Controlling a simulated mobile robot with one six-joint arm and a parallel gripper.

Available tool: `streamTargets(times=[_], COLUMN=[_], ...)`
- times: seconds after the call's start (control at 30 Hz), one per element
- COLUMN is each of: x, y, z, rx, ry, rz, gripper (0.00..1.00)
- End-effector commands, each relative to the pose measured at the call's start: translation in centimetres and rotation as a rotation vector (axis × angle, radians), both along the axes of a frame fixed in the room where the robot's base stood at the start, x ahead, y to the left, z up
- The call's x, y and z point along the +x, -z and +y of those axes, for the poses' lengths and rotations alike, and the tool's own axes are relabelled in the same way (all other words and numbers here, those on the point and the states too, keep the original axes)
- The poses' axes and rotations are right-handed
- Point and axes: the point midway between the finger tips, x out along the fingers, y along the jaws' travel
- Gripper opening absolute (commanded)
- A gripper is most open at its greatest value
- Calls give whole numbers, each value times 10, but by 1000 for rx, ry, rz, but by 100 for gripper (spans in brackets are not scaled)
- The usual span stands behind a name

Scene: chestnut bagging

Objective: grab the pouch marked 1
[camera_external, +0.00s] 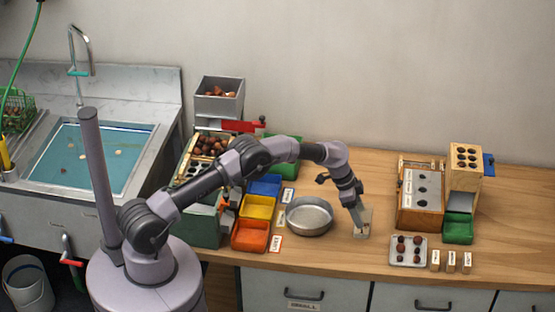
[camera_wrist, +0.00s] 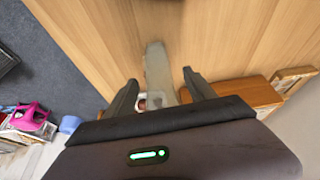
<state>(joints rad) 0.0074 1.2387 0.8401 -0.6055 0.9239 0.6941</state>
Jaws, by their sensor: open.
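My gripper (camera_external: 359,207) is open, pointing down over the counter right of the round metal pan. A pale grey pouch-like thing (camera_external: 363,224) stands right at its fingertips, with a small whitish patch low on its front; no number is readable. In the wrist view, the open fingers (camera_wrist: 160,78) lie either side of a pale, narrow upright thing (camera_wrist: 157,66), apparently the same one. Three small tan packets with white labels, a left one (camera_external: 435,260), a middle one (camera_external: 451,261) and a right one (camera_external: 467,262), stand near the front edge; their marks are too small to read.
The round metal pan (camera_external: 310,229) is close on the left, beyond it yellow (camera_external: 257,206) and orange (camera_external: 250,235) bins. A tray (camera_external: 397,261) of chestnuts and a wooden box (camera_external: 418,217) are on the right. The counter behind my gripper is mostly clear.

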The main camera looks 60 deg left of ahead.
Motion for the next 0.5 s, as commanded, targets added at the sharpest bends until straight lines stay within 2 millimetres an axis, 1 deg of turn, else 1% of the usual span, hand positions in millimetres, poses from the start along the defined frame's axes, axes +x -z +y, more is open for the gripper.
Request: streamTargets(times=[0.03, 0.1, 0.2, 0.43, 0.47, 0.5], x=[2, 6, 10, 12, 12, 12], y=[17, 31, 42, 41, 41, 41], z=[-3, -7, -10, -11, -11, -11], rx=[0, 0, 0, 0, 0, 0], ry=[0, 0, -1, -1, -1, -1], rz=[1, 1, 2, 1, 1, 1], gripper=[64, 64, 64, 64, 62, 54])
